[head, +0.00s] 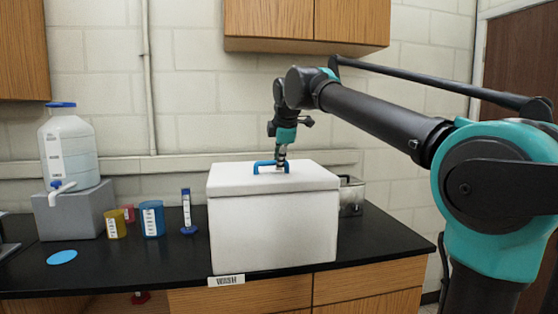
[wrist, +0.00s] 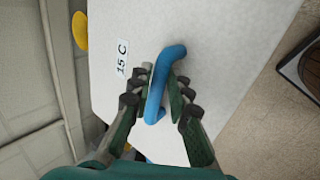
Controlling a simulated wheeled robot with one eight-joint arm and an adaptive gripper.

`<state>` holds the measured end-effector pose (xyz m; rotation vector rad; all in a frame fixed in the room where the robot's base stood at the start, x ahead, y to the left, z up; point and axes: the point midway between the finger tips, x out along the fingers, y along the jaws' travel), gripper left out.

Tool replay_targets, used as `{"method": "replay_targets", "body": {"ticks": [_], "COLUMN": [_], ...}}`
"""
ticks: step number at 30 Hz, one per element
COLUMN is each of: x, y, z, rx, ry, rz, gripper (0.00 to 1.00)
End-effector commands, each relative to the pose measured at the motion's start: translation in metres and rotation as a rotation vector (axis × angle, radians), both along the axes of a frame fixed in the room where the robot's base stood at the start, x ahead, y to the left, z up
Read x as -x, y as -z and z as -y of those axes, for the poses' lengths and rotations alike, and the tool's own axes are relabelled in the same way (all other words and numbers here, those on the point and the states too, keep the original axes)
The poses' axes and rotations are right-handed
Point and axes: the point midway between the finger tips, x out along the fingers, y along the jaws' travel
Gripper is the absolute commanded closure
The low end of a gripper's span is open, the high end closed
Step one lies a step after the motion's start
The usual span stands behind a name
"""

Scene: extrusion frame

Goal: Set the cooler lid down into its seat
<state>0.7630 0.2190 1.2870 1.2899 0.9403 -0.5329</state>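The white cooler lid (head: 235,178) lies across the top of the white cooler box (head: 270,232). A thin seam shows between them, and the lid looks level and lined up with the walls. I cannot tell whether it is fully down. A blue handle (head: 262,168) stands on the lid. My gripper (head: 282,162) points down at the handle. In the wrist view, the fingers of my gripper (wrist: 163,82) are closed in on both sides of the blue handle (wrist: 156,95). The lid's top (wrist: 220,50) fills the middle there, with a "15 C" label. The box's inside is hidden.
A yellow cup (head: 115,224), a blue cup (head: 152,219) and a blue-based upright tool (head: 187,212) stand left of the cooler. A metal container (head: 351,196) is close behind its right side. A wall cabinet (head: 305,22) hangs above.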

Motion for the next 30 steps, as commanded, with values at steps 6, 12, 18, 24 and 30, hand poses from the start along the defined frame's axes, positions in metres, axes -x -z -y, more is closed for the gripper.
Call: {"method": "replay_targets", "body": {"ticks": [6,12,18,24,30], "x": [0.0,0.0,0.009,0.031,0.051], "y": [0.0,-0.001,-0.014,-0.047,-0.078], "z": [0.0,0.0,0.003,0.009,0.015], "rx": [0.0,0.0,0.001,-0.001,0.0], "ry": [0.0,0.0,-0.001,-0.001,0.0], "rz": [0.0,0.0,0.0,0.0,0.0], "gripper": [0.62,0.62,0.62,0.62,0.62]}}
